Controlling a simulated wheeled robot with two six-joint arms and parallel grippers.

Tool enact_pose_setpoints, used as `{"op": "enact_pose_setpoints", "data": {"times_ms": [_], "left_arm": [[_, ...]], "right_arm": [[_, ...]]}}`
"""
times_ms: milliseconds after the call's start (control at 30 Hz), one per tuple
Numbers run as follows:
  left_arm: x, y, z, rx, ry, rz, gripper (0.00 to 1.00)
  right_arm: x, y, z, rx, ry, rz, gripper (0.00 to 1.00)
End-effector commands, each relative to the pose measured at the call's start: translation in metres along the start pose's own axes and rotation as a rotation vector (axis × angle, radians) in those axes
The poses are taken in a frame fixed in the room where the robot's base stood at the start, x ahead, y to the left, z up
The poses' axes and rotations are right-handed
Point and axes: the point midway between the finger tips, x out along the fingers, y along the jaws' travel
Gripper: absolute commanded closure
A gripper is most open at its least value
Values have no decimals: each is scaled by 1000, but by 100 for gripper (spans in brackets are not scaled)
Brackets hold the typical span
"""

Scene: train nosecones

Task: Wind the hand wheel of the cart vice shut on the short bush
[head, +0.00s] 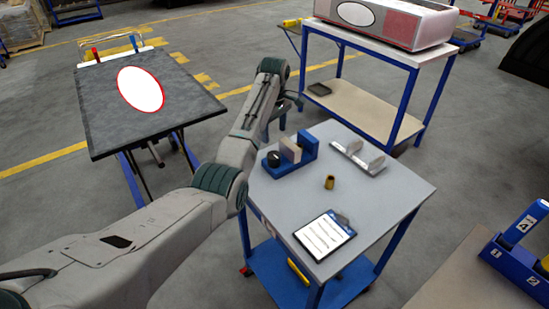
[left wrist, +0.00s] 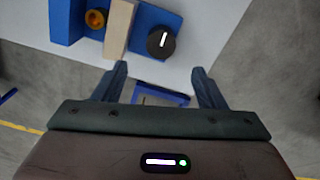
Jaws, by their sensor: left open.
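The cart vice (head: 307,147) is blue and stands at the back left of the grey cart top. It has a beige jaw (head: 290,150) and a black hand wheel (head: 273,159). In the left wrist view the hand wheel (left wrist: 161,43) shows a white mark. A brass bush (left wrist: 95,18) sits between the blue end and the beige jaw; whether both jaws touch it is unclear. Another brass bush (head: 329,182) stands on the cart top. My left gripper (left wrist: 158,82) is open and empty, its fingers apart, short of the wheel. My right gripper is not in view.
A white holder (head: 358,158) lies right of the vice, and a clipboard (head: 325,235) lies at the cart's front. A workbench with a red-and-white box (head: 400,22) stands behind. A dark lift table (head: 110,110) is at left, with floor between.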

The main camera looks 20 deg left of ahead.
Motion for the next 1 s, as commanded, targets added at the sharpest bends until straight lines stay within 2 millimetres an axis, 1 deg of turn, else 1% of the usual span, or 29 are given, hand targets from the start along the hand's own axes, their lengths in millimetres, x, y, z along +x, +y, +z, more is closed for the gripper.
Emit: {"op": "enact_pose_setpoints", "data": {"times_ms": [33,100,200,300,400,567,667,767,1000], "left_arm": [[2,0,0,-116,0,1,35],[2,0,0,-285,0,0,35],[2,-1,0,-504,0,-1,35],[1,-1,0,-674,0,-1,35],[1,-1,0,-787,0,0,35],[4,-2,0,-855,0,-2,35],[13,-2,0,-858,0,-4,35],[30,-3,0,-856,0,-5,35],[75,-2,0,-855,0,-5,35]], "right_arm": [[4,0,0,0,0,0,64],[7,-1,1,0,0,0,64],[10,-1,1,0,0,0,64],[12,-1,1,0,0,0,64],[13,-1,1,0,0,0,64],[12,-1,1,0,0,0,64],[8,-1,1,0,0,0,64],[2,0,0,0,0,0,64],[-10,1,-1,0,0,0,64]]}}
